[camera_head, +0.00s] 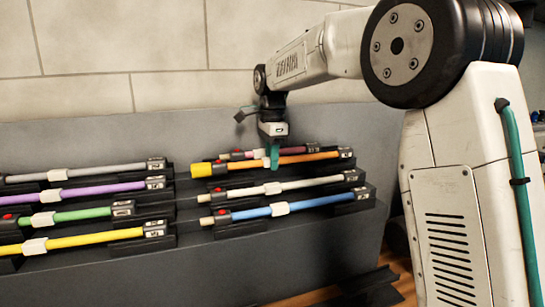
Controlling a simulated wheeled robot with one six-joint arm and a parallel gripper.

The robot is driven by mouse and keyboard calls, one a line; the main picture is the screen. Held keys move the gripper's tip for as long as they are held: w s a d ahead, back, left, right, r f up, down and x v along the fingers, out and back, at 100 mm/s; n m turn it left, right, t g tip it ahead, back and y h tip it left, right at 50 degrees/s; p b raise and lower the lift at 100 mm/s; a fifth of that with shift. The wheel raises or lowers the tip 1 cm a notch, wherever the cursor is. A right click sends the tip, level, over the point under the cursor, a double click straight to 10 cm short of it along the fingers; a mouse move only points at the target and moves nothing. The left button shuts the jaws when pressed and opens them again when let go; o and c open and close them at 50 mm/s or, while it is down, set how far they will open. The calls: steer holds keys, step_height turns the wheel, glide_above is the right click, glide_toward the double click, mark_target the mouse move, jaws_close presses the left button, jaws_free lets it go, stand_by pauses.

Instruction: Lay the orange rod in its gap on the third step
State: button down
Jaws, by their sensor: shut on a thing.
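The orange rod (308,157) has a yellow end (202,170) at its left. It lies nearly level, slightly higher at its right, along the third step from the bottom of the right-hand rack. My gripper (273,158) comes down from above and is shut on the orange rod near its middle, with teal on the fingers. The gripper hides part of the rod. Dark holders (345,153) show by the rod's right end; I cannot tell whether the rod rests in them or hangs just above. The gap itself is mostly hidden.
A dark pink rod (290,150) lies close behind on the step above. A cream rod (310,184) and a blue rod (312,203) lie on the steps below. Grey, purple (105,190), green and yellow (95,238) rods fill the left rack. My arm covers the right side.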

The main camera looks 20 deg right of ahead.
steer(key=shift+f, duration=0.25)
stand_by(0.4)
steer(key=shift+f, duration=0.75)
steer(key=c, duration=1.2)
jaws_free()
steer(key=shift+o, duration=0.2)
steer(key=shift+r, duration=0.1)
